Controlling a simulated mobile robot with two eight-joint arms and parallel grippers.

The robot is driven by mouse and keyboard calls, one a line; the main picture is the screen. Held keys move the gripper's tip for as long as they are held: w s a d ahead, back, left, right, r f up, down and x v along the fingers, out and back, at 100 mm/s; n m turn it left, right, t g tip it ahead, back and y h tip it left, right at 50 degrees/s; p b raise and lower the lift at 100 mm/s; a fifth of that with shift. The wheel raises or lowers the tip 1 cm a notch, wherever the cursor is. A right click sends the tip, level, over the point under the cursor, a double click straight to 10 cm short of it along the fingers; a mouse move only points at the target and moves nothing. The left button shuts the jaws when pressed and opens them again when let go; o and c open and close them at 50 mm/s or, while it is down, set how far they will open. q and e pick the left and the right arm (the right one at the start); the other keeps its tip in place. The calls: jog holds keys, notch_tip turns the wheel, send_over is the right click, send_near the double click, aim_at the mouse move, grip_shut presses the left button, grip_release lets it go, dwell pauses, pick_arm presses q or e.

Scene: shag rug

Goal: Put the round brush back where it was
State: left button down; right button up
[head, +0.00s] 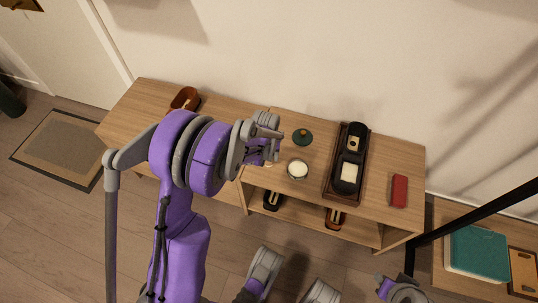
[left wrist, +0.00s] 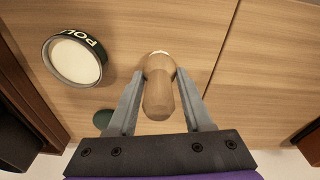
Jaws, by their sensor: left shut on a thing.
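The round brush (left wrist: 158,98), with a tan wooden handle and a small pale tip, is between the two grey fingers of my left gripper (left wrist: 160,74) in the left wrist view. The gripper is shut on it, over the wooden bench top (left wrist: 205,25). In the head view my left gripper (head: 264,152) is over the middle of the bench, left of the polish tin (head: 298,169). The brush is mostly hidden there by the gripper. I cannot tell whether the brush touches the wood.
A dark green disc (head: 302,137) with a brown middle lies behind the tin. A dark tray (head: 333,178) with black items stands to the right, then a red block (head: 399,190). A brown holder (head: 185,99) is at the back left. Shoes (head: 335,217) sit on the lower shelf.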

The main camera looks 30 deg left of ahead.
pick_arm(q)
jog(key=shift+c, duration=1.5)
grip_release()
jog(key=shift+r, duration=0.1)
jog(key=shift+r+p, duration=0.35)
jog(key=r+p, duration=0.1)
jog(key=r, duration=0.2)
jog(key=s+r+p, duration=0.1)
jog(key=r, duration=0.3)
jog(key=r+p, duration=0.1)
jog(key=r, duration=0.3)
jog(key=shift+s+d+r, duration=0.1)
jog(key=shift+s+d, duration=0.05)
jog(key=shift+s, duration=0.15)
jog(key=s+d+r+m+t, duration=0.1)
jog(key=s+d+r, duration=0.1)
jog(key=s, duration=0.5)
jog(key=s+d+r+m+t, duration=0.1)
jog(key=s+d+r+m, duration=0.1)
jog(key=s, duration=0.5)
jog(key=s+d+r+m+t, duration=0.1)
jog(key=s+d+r, duration=0.2)
jog(key=s+d, duration=0.3)
jog(key=shift+s+r+m, duration=0.3)
jog(key=shift+s+r, duration=0.1)
jog(key=shift+s, duration=0.3)
jog(key=shift+d, duration=0.1)
